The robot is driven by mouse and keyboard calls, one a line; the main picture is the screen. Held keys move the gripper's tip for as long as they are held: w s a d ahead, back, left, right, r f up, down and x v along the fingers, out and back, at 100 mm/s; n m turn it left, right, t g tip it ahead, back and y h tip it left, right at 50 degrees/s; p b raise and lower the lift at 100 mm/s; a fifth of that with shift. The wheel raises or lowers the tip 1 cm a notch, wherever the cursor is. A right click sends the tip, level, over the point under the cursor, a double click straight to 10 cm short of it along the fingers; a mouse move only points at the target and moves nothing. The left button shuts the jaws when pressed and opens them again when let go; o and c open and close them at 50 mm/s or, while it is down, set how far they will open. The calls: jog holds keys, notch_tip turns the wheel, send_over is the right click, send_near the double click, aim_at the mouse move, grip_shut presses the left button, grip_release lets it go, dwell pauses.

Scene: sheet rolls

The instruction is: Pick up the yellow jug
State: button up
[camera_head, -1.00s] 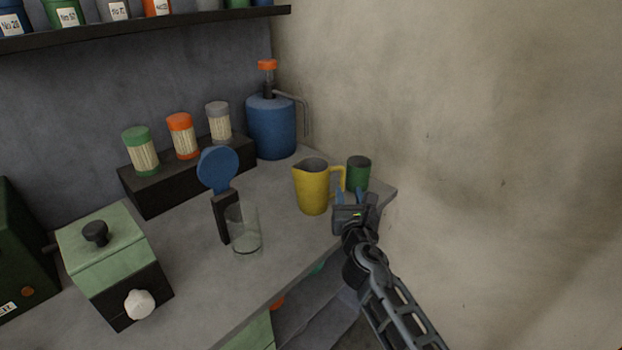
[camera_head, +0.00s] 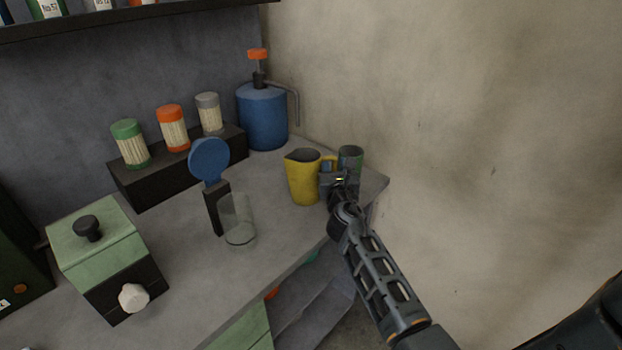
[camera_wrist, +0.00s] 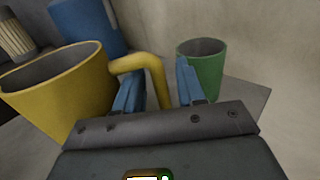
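The yellow jug (camera_head: 301,179) stands upright on the grey counter, near its right end. It also shows at the left of the wrist view (camera_wrist: 66,92), with its handle (camera_wrist: 150,75) toward my gripper. My gripper (camera_wrist: 158,88) is open, with its blue fingers spread and the jug's handle between them. The handle appears apart from the right finger; whether it touches the left finger I cannot tell. In the head view my gripper (camera_head: 331,168) partly hides the handle.
A green cup (camera_head: 350,157) stands just behind my gripper, close to the right finger in the wrist view (camera_wrist: 203,68). A blue pump bottle (camera_head: 262,117) is behind the jug. A clear glass (camera_head: 238,222) stands left of it. The wall (camera_head: 470,130) is close on the right.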

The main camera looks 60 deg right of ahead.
grip_shut()
jog(key=shift+r, duration=0.15)
dwell(0.6)
